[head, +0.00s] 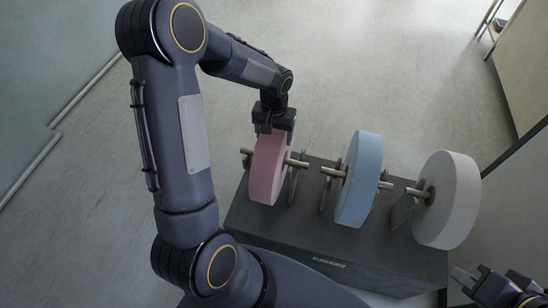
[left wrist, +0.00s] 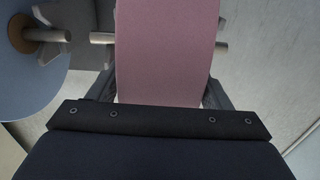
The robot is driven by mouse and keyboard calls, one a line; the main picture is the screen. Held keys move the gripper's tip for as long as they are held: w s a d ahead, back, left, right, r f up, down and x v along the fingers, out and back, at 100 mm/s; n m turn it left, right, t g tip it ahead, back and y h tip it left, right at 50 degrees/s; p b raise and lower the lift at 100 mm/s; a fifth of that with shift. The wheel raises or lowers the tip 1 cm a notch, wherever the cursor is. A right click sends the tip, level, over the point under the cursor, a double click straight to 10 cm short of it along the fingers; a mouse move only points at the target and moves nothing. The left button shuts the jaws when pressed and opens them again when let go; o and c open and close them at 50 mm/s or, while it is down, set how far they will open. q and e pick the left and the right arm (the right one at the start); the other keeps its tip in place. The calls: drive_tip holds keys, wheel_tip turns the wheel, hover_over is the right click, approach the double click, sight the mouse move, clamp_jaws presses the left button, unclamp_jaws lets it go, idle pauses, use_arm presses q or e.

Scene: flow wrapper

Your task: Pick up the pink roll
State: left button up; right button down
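The pink roll (head: 267,168) stands upright on its spindle at the left end of a dark rack (head: 330,258). In the left wrist view the pink roll (left wrist: 168,50) fills the upper middle. My left gripper (head: 271,127) is over the top of the roll, with its fingers on either side of it. The left wrist view shows these fingers (left wrist: 162,90) close to both faces of the roll; whether they press on it is unclear. My right gripper (head: 468,281) is at the lower right with its fingers apart, empty and away from the rolls.
A blue roll (head: 361,180) stands on the rack's middle spindle, and it shows in the left wrist view (left wrist: 28,85). A white roll (head: 451,200) stands at the right end. Metal brackets and spindle ends stick out between the rolls. Open floor (head: 380,70) lies beyond the rack.

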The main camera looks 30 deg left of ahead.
use_arm(q)
drive_tip(key=c, duration=0.9)
drive_tip(key=shift+w+r, duration=0.1)
drive_tip(key=shift+r, duration=0.1)
